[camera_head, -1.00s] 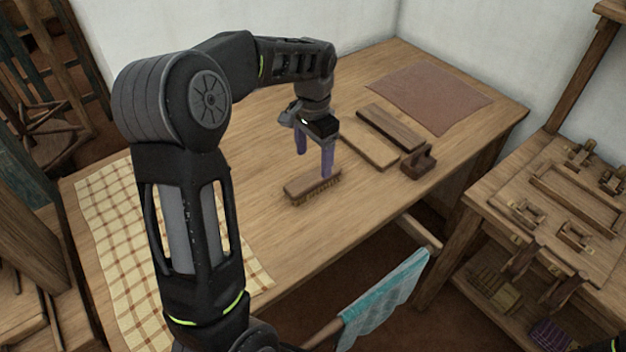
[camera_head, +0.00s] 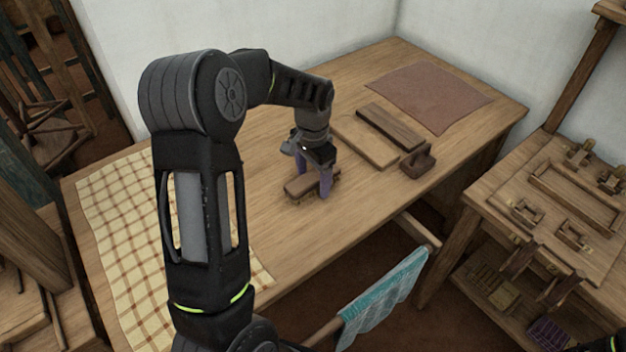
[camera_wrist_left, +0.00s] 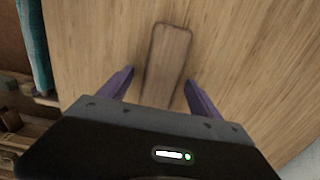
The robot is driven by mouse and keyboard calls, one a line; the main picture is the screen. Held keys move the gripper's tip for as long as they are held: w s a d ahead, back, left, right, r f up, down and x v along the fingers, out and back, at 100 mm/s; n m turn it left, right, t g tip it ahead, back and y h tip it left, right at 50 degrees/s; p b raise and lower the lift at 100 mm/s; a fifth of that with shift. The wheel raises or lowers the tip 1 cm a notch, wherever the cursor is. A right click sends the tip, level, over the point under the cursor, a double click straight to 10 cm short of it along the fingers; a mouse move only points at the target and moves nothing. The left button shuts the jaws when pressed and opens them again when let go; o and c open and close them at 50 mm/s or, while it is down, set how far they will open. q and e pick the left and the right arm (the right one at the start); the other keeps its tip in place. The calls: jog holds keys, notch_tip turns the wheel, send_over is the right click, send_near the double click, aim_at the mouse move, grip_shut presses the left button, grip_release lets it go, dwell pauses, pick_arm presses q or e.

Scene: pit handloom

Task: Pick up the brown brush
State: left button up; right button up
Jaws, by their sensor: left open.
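The brown brush (camera_head: 299,188) lies on the wooden table with its bristles down. Its flat wooden back shows in the left wrist view (camera_wrist_left: 166,62). My left gripper (camera_head: 312,186) is open and lowered over the brush, with purple fingers on either side of it. In the left wrist view my left gripper (camera_wrist_left: 158,80) has one finger to each side of the brush's near end, with a gap at both sides. Part of the brush is hidden behind the fingers in the head view. My right gripper is not in view.
The table (camera_head: 270,255) has free room around the brush. A checked cloth (camera_head: 115,215) lies at left. Two boards (camera_head: 365,142), a small dark block (camera_head: 417,163) and a brown mat (camera_head: 430,95) lie to the right. A teal cloth (camera_head: 385,297) hangs near the front edge.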

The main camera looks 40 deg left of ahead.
aim_at(313, 176)
pick_arm(q)
jog(key=shift+c, duration=0.4)
jog(key=c, duration=1.5)
jog(key=shift+r, duration=0.15)
notch_tip(313, 176, up, 10)
jog(key=shift+f, duration=0.1)
dwell(0.3)
